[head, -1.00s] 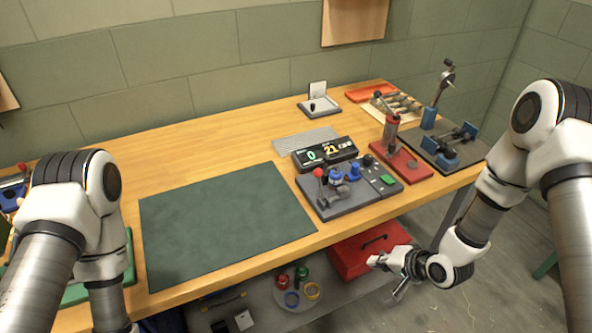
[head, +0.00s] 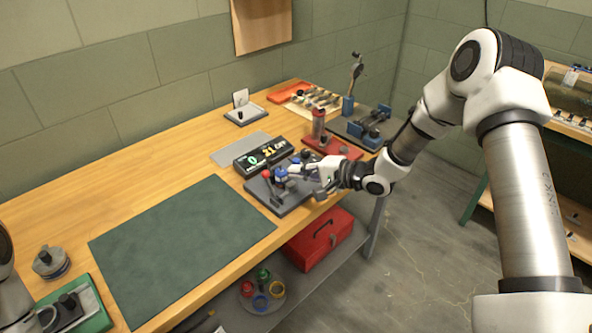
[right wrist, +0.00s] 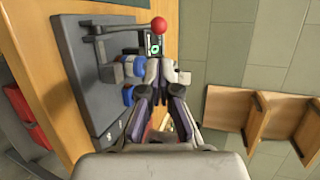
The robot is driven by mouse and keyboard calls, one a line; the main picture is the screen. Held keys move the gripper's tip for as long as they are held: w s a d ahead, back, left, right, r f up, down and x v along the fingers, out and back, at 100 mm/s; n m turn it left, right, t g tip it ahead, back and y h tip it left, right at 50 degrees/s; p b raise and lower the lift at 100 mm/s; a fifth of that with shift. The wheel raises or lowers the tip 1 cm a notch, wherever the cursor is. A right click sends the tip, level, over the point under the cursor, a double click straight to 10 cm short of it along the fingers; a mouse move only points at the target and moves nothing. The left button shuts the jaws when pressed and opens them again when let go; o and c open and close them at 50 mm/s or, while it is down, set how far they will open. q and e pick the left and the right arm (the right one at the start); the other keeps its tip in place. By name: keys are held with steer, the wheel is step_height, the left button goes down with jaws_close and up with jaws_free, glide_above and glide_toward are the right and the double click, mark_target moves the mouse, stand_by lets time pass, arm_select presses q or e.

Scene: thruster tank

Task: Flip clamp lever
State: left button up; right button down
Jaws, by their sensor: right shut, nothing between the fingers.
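The clamp lever with a red ball knob (head: 265,174) stands on a dark grey base plate (head: 262,195) near the table's front edge. In the right wrist view the red knob (right wrist: 159,25) is beyond my fingertips, at the end of grey bars. Blue clamp parts (right wrist: 128,94) sit beside the fingers. My right gripper (head: 284,173) is shut and empty. In the head view it is over the plate, to the right of the knob, and hides part of the blue parts. Whether it touches the lever is unclear. My left gripper is out of view.
A black display box (head: 263,155) stands behind the plate. A red-based press (head: 332,147) and a blue vise fixture (head: 368,127) are to the right. The green mat (head: 180,245) is clear. A red toolbox (head: 318,240) is below the table.

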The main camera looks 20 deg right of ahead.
mark_target(270, 184)
steer(key=p+x, duration=0.1)
steer(key=x, duration=0.6)
steer(key=shift+w+f, duration=0.15)
steer(key=shift+w, duration=0.05)
steer(key=shift+s+t+b, duration=0.2)
steer(key=shift+t+b, duration=0.1)
steer(key=shift+b, duration=0.3)
steer(key=shift+s+d+t+y+b, duration=0.2)
steer(key=shift+t+y+b, duration=0.1)
steer(key=shift+b, duration=0.25)
